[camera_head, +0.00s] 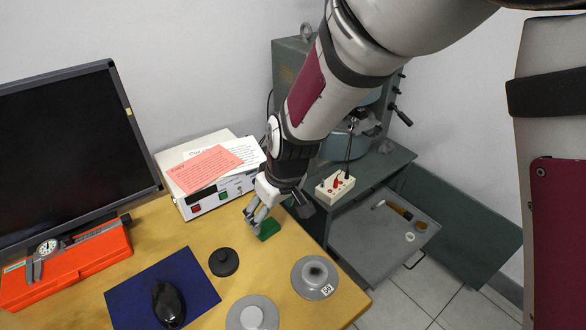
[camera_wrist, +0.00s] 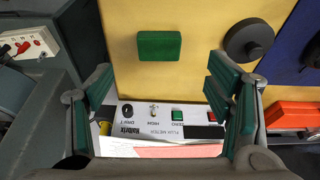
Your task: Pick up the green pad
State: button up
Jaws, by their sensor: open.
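The green pad (camera_head: 268,229) lies on the yellow table, partly hidden by my gripper in the head view. In the wrist view the green pad (camera_wrist: 159,45) shows whole, a rounded rectangle lying flat beyond my fingertips and between their lines. My gripper (camera_head: 262,222) is just above the table beside the pad in the head view. In the wrist view my gripper (camera_wrist: 163,85) has its fingers wide apart with nothing between them. I see no contact with the pad.
A black knob-like disc (camera_head: 223,261) stands left of the pad. Grey discs (camera_head: 315,277) and (camera_head: 252,315) lie nearer. The flux meter box (camera_head: 215,200) with papers stands behind. A blue mat (camera_head: 150,290) holds a mouse. A monitor (camera_head: 75,150) and orange case (camera_head: 70,270) are left.

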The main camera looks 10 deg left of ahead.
aim_at(267, 226)
jog(key=b+x, duration=0.1)
jog(key=x, duration=0.7)
jog(key=shift+w+a, duration=0.1)
jog(key=shift+w, duration=0.05)
jog(key=shift+c, duration=0.5)
jog(key=c, duration=0.7)
